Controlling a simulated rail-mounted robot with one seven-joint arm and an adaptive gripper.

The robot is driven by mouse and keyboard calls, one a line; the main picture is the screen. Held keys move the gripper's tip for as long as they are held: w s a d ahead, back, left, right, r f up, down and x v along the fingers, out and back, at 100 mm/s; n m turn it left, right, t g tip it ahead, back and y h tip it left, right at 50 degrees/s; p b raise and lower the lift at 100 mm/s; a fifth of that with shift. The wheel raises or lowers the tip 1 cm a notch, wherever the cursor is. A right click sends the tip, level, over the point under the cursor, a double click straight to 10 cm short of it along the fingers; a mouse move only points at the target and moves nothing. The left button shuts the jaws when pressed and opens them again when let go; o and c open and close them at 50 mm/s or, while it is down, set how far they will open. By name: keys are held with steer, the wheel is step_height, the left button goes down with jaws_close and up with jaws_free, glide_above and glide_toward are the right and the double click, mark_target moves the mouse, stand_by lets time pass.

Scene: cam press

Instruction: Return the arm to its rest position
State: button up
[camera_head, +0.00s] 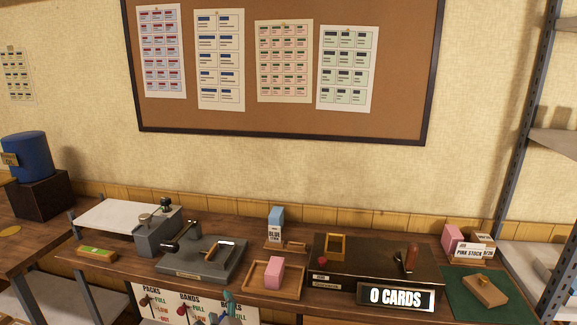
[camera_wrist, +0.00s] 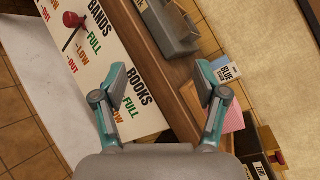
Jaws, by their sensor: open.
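My gripper (camera_wrist: 165,84) is open and empty in the wrist view, its two fingers well apart. The gap between them lies over the bench's front edge and the white chart (camera_wrist: 105,60) lettered BANDS and BOOKS. In the head view only a small teal part of my gripper (camera_head: 229,299) shows at the bottom, in front of the bench and below the wooden tray (camera_head: 250,286). A pink block (camera_head: 274,272) sits in that tray, apart from my gripper. The rest of my arm is out of view there.
On the bench stand a grey press (camera_head: 205,262), a blue stock box (camera_head: 276,220), a dark machine (camera_head: 375,262) with a "0 CARDS" sign (camera_head: 396,297), and a green mat (camera_head: 462,297) bearing a wooden block (camera_head: 485,290). A metal shelf post (camera_head: 535,140) rises at right.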

steer(key=s+f+n+g+y, duration=0.1)
steer(key=s+f+n+g, duration=0.25)
steer(key=f+n, duration=0.35)
steer(key=s+f+n+g+y, duration=0.1)
steer(key=s+f+n+g, duration=0.3)
steer(key=f, duration=0.4)
steer(key=s+d+f+n+g+h, duration=0.2)
steer(key=s+d+f+n, duration=0.15)
steer(key=f, duration=0.35)
steer(key=s+d+f+n+g+h, duration=0.1)
steer(key=s+d+f+n+g, duration=0.25)
steer(key=d+f, duration=0.2)
steer(key=s+d+f+n+g+h, duration=0.1)
steer(key=s+d+f+g+h, duration=0.1)
steer(key=s+d+f, duration=0.3)
steer(key=s+d+f+n+g+h, duration=0.1)
steer(key=s+d+f+g, duration=0.3)
steer(key=s+d, duration=0.8)
steer(key=s+d+f+n+g+h, duration=0.1)
steer(key=s+d+f+g+h, duration=0.1)
steer(key=s+d+f, duration=0.4)
steer(key=s+d+g, duration=0.1)
steer(key=s+d, duration=0.2)
steer(key=d, duration=0.1)
steer(key=shift+s+d+h, duration=0.15)
steer(key=shift+s+h, duration=0.1)
steer(key=shift+h, duration=0.05)
